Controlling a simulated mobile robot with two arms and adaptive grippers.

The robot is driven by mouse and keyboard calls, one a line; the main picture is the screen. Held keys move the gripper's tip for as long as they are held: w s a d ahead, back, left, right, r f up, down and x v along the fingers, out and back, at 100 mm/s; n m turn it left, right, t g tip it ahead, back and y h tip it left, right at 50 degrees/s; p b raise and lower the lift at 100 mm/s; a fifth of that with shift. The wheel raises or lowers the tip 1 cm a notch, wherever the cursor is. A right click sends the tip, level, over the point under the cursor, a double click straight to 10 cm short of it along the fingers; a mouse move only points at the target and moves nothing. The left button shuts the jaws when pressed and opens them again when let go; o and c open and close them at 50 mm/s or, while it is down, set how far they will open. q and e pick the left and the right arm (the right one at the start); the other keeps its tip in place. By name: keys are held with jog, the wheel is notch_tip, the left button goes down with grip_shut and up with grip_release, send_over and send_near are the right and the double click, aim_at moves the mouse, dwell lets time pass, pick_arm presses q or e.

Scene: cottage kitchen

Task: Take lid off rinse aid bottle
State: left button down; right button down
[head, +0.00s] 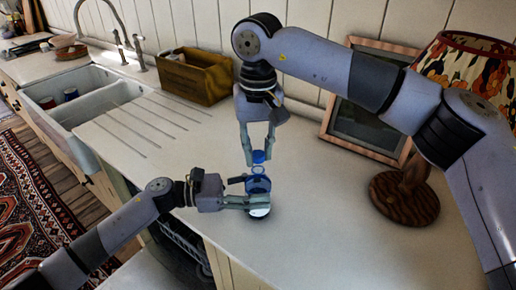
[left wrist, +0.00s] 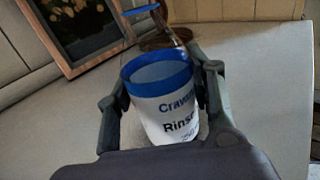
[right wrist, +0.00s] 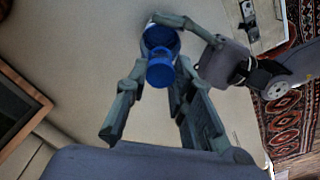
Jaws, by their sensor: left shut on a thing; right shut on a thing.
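The rinse aid bottle (head: 259,186) stands on the white counter, white with a blue band and printed text, which shows in the left wrist view (left wrist: 172,112). My left gripper (head: 254,201) is shut around the bottle from the left, with one finger on each side. A blue lid (head: 258,156) is above the bottle, between the fingertips of my right gripper (head: 258,148), which reaches down from above and is shut on it. The lid also shows in the right wrist view (right wrist: 160,70).
A wooden box (head: 196,76) stands at the back by the wall, beside the double sink (head: 85,92). A framed picture (head: 357,117) and a lamp with a wooden base (head: 401,200) stand to the right. The counter in front of the lamp is clear.

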aim_at(258, 154)
jog(key=shift+r, duration=1.95)
pick_arm(q)
jog(key=c, duration=0.7)
grip_release()
